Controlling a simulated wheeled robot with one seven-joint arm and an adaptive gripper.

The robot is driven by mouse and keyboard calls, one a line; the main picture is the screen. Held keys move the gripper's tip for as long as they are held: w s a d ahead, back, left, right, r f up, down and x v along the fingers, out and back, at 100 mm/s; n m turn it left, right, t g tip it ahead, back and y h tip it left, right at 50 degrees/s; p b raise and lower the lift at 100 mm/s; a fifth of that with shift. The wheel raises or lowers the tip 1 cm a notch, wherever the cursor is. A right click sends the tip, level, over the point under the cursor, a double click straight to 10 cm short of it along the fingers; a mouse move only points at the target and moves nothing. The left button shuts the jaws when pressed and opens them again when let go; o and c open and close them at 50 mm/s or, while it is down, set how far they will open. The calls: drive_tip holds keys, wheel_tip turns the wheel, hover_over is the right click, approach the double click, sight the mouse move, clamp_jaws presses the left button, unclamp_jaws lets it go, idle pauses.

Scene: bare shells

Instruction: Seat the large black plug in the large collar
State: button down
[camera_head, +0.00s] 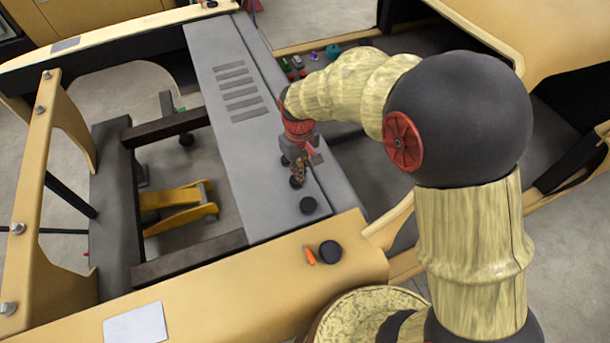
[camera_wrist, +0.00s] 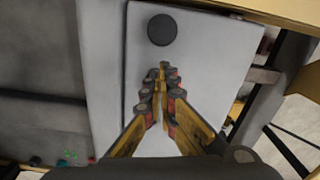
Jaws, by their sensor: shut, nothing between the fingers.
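A round black disc-like piece (camera_head: 308,205) sits on the grey panel near its front end. What looks like the same piece shows just ahead of my fingertips in the wrist view (camera_wrist: 162,29). A larger-looking round black piece (camera_head: 330,251) sits on the yellow sill. I cannot tell which is the large plug, and I cannot make out a collar. My gripper (camera_head: 297,178) points down over the grey panel. In the wrist view my gripper (camera_wrist: 162,72) has its fingertips together, empty and apart from the disc. A dark shape at the fingertips in the head view is unclear.
The grey panel (camera_head: 240,90) has several slots. An orange piece (camera_head: 310,256) lies beside the black piece on the yellow sill (camera_head: 240,290). Small coloured items (camera_head: 292,66) lie beyond the panel. An open frame with a yellow bracket (camera_head: 180,205) is at left.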

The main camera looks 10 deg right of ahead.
wheel_tip(320, 180, down, 9)
drive_tip(key=shift+w+r+p, duration=0.1)
drive_tip(key=shift+p, duration=0.2)
drive_tip(key=shift+s+d, duration=0.4)
drive_tip(key=shift+s, duration=0.45)
drive_tip(key=shift+s+f, duration=0.15)
drive_tip(key=shift+f, duration=0.15)
drive_tip(key=shift+s+d+r, duration=0.1)
wheel_tip(320, 180, up, 10)
drive_tip(key=w+p, duration=0.1)
drive_tip(key=p, duration=0.4)
drive_tip(key=shift+a+r, duration=0.25)
